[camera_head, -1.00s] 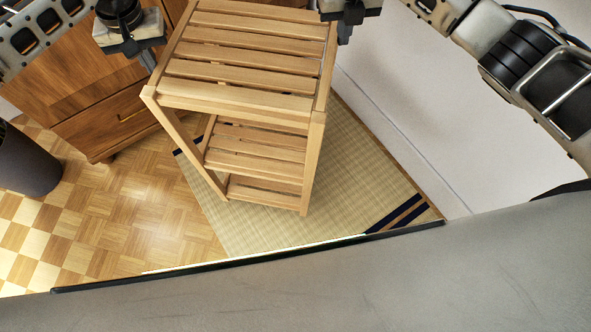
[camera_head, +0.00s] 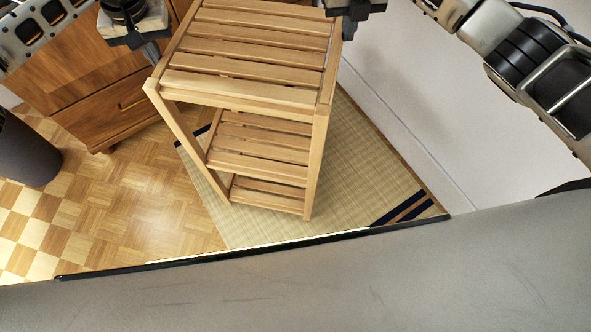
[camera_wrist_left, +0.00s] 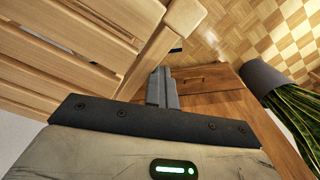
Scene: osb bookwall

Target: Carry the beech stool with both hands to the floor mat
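The beech stool (camera_head: 240,82), with a slatted top and lower slatted shelves, stands upright between my grippers in the head view. Its legs show against the straw-coloured floor mat (camera_head: 365,175), which has dark bands. I cannot tell whether the feet touch the mat. My left gripper (camera_head: 153,52) is at the stool's left top rail and appears shut on it; in the left wrist view its fingers (camera_wrist_left: 163,88) sit close against the stool's edge. My right gripper (camera_head: 349,28) is at the right top rail and appears shut on it; its fingertips are mostly hidden.
A wooden drawer cabinet (camera_head: 110,100) stands behind and left of the stool. A dark grey plant pot (camera_head: 25,150) is at the far left; its green plant (camera_wrist_left: 300,120) shows in the left wrist view. A white wall (camera_head: 420,110) borders the mat. Parquet is clear at left.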

